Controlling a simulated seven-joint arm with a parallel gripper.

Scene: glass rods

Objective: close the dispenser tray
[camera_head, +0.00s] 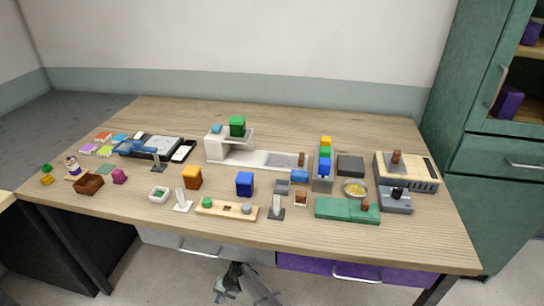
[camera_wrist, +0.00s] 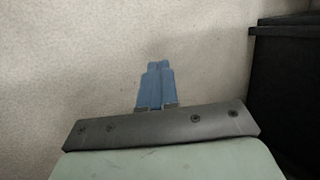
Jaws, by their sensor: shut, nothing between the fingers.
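My gripper shows in the wrist view (camera_wrist: 157,66) with its blue fingers together and nothing between them. It points at pale speckled floor, away from the tabletop. In the head view, part of my arm shows low in front of the table, below its front edge. I cannot tell for certain which item is the dispenser tray. The likeliest is a grey tray (camera_head: 396,206) with a dark block on it, sticking out in front of a beige box-shaped unit (camera_head: 428,170) at the table's right end. My gripper is far from it.
The wooden table (camera_head: 290,120) is crowded along its middle and front. A white device (camera_head: 228,150), a block column (camera_head: 325,160), a metal bowl (camera_head: 355,188) and a green board (camera_head: 335,209) stand on it. The back strip is clear. A purple drawer (camera_head: 310,265) is under the front edge.

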